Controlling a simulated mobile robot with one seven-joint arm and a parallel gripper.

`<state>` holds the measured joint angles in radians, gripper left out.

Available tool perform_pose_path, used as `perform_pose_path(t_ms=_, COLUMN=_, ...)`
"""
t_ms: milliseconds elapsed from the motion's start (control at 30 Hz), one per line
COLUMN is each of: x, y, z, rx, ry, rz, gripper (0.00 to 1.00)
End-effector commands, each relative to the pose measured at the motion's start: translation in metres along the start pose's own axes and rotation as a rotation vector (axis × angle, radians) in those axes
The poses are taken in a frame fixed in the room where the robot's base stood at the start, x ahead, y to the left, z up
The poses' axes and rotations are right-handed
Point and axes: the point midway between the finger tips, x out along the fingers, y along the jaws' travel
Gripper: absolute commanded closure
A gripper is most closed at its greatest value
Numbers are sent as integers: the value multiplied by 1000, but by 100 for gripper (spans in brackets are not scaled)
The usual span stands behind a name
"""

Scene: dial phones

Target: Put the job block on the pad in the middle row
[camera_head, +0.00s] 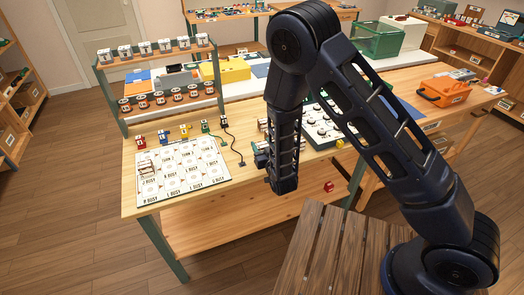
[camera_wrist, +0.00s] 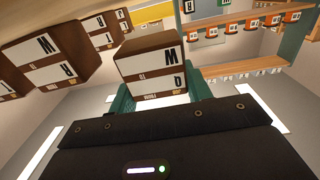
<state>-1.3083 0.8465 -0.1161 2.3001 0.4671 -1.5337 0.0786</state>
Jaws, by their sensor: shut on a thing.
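A brown block with white lettered faces (camera_wrist: 150,66) sits between my gripper's teal fingers (camera_wrist: 160,98) in the wrist view. The letter M shows on one face and another letter below it. My gripper (camera_head: 262,157) is shut on this block, low at the table's front edge, right of the white board (camera_head: 208,179). The held block is hard to make out in the head view. The board carries rows of printed pads; the front row reads BUSY. A small white and reddish piece (camera_head: 146,167) stands on the board's left side.
Similar lettered blocks (camera_wrist: 42,68) lie beside the held one in the wrist view. A two-tier rack (camera_head: 160,50) stands behind. A dark dial panel (camera_head: 322,128) is partly behind my arm.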

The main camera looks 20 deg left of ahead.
Motion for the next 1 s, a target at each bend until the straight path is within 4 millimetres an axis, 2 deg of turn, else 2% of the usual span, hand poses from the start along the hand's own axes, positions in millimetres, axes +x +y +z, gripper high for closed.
perform_pose_path(t_ms=200, x=0, y=0, z=25, rx=0, ry=-2, rz=0, gripper=75)
perform_pose_path(t_ms=667, x=0, y=0, z=31, rx=0, ry=0, rz=0, gripper=75)
perform_pose_path(t_ms=700, x=0, y=0, z=31, rx=0, ry=0, rz=0, gripper=47)
perform_pose_path(t_ms=800, x=0, y=0, z=30, rx=0, ry=0, rz=0, gripper=29)
perform_pose_path(t_ms=1000, x=0, y=0, z=30, rx=0, ry=0, rz=0, gripper=29)
